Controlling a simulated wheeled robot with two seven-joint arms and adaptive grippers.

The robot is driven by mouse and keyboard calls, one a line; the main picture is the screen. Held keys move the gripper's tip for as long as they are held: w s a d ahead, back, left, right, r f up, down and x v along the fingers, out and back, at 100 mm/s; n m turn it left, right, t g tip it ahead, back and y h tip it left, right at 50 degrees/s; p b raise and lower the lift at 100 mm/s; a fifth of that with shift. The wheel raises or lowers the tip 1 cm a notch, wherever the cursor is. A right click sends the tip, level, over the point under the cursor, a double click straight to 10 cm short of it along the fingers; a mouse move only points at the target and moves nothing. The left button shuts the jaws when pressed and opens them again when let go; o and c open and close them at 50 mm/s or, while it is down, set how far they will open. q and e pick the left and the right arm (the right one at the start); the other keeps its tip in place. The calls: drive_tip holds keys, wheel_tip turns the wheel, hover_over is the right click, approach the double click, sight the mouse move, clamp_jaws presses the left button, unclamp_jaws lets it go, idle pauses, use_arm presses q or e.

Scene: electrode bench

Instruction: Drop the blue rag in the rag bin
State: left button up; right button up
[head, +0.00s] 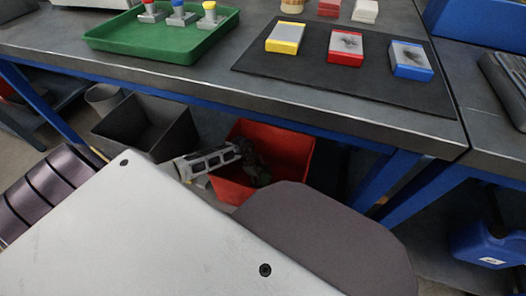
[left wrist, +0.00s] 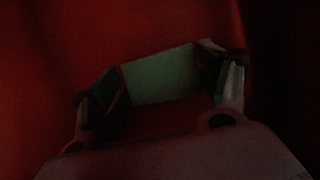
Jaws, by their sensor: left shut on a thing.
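A red bin (head: 292,152) stands on the floor under the bench. My left gripper (head: 258,170) reaches down into it from the left, inside its walls. In the left wrist view the gripper (left wrist: 165,85) is shut on a flat, dull green rag-like piece (left wrist: 160,75), with dark red bin walls around it. The picture is dim, and the piece looks green, not blue. No clearly blue rag shows. My right gripper is not in view.
A dark grey bin (head: 150,128) stands left of the red one, with a grey round container (head: 103,98) behind it. The bench edge (head: 330,117) runs above the bins. A blue bench leg (head: 388,180) stands to the right. A green tray (head: 160,45) sits on the bench.

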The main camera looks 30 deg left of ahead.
use_arm(q)
drive_tip(key=o, duration=1)
drive_tip(key=shift+f, duration=0.1)
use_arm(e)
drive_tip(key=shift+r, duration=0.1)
use_arm(q)
drive_tip(key=shift+p+v, duration=0.5)
drive_tip(key=shift+v, duration=0.55)
drive_tip(key=w+p+v, duration=0.1)
drive_tip(key=p+v, duration=0.3)
drive_tip(key=v, duration=0.6)
drive_tip(key=shift+s, duration=0.55)
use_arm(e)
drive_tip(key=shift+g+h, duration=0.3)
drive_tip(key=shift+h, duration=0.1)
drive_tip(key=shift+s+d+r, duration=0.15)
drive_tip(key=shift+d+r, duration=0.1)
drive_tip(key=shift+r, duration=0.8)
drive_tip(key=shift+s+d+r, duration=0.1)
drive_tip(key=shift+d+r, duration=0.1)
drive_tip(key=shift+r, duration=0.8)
